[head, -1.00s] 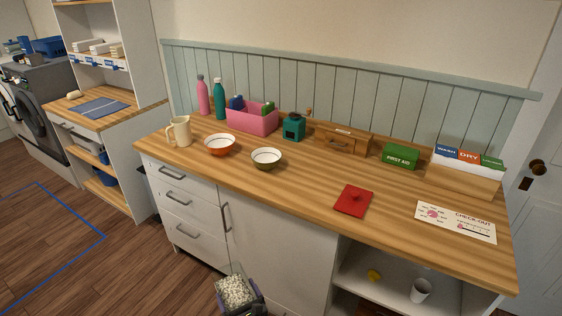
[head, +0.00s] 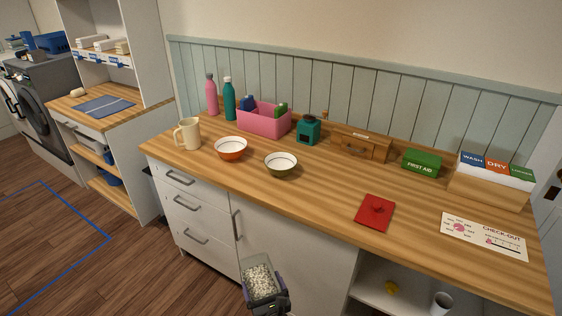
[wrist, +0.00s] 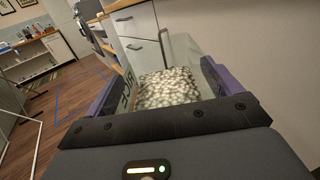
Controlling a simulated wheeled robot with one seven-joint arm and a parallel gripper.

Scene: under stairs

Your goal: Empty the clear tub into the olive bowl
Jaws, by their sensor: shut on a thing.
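The clear tub (head: 261,282) is full of small white pieces and is held in my gripper (head: 266,297) at the bottom of the head view, in front of the cabinet and lower than the counter top. In the wrist view the tub's contents (wrist: 168,88) show between my two purple fingers (wrist: 160,85), which are shut on its sides. The tub looks about upright. The olive bowl (head: 281,168), white inside with a dark ring, stands on the counter near its front edge, above and beyond the tub. It looks empty.
An orange bowl (head: 231,150) and a cream pitcher (head: 188,134) stand left of the olive bowl. A pink bin (head: 264,121) and a teal grinder (head: 308,131) are behind. A red cloth-like item (head: 375,212) lies to the right. Counter between is clear.

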